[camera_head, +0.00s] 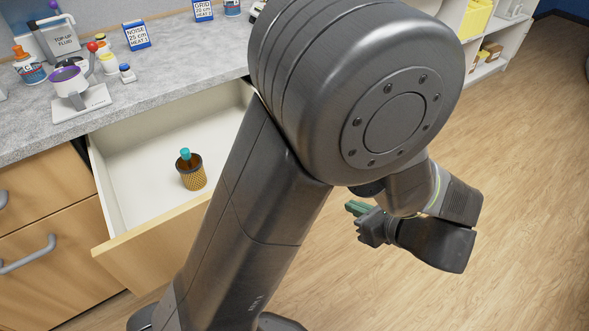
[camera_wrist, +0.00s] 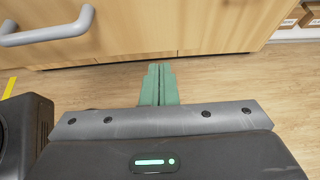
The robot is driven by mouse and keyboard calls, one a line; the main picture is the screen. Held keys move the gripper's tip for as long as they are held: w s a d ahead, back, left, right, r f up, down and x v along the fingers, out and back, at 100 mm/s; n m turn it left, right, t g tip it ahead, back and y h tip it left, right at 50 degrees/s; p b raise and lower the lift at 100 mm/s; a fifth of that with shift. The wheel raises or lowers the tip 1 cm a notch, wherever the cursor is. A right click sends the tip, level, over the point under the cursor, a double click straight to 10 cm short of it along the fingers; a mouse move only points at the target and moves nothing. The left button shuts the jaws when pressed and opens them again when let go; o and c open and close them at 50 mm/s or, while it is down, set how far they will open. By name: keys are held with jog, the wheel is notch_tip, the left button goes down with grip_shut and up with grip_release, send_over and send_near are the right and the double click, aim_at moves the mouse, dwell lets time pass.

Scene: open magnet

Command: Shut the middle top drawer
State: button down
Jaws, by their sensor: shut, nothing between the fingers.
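The open drawer (camera_head: 128,190) is pulled out from under the grey counter in the head view. It has a white inside and a light wood front (camera_head: 140,252). A small patterned brown pot with a teal top (camera_head: 192,172) stands inside it. My arm hides the drawer's right part and any handle there. My gripper (camera_head: 352,208) is to the right of the drawer, out over the floor and apart from it. In the wrist view its green fingers (camera_wrist: 158,85) are together with nothing between them, pointing towards wood cabinet fronts (camera_wrist: 150,30).
The counter (camera_head: 180,70) holds a white device with a cup (camera_head: 75,92), bottles and sign cards. Closed wood fronts with grey handles (camera_head: 28,256) are at the left. A grey handle (camera_wrist: 48,32) shows in the wrist view. Open wood floor (camera_head: 510,180) lies to the right.

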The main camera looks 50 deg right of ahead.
jog(key=w+r+b+x, duration=0.1)
jog(key=r+x, duration=0.1)
jog(key=x, duration=1.1)
jog(key=shift+w+d+f, duration=0.2)
jog(key=shift+w+d, duration=0.1)
jog(key=shift+w, duration=0.1)
jog(key=shift+w, duration=0.15)
jog(key=w+d+p, duration=0.1)
jog(key=w+d, duration=0.2)
jog(key=w, duration=0.9)
jog(key=w+d+p, duration=0.1)
jog(key=w+d, duration=0.2)
jog(key=w, duration=1)
jog(key=w+d+p, duration=0.1)
jog(key=w+d, duration=0.2)
jog(key=w, duration=0.9)
jog(key=shift+w, duration=0.2)
jog(key=shift+w+r+p, duration=0.15)
jog(key=shift+w+p, duration=0.15)
jog(key=shift+d+r, duration=0.1)
jog(key=shift+r, duration=0.05)
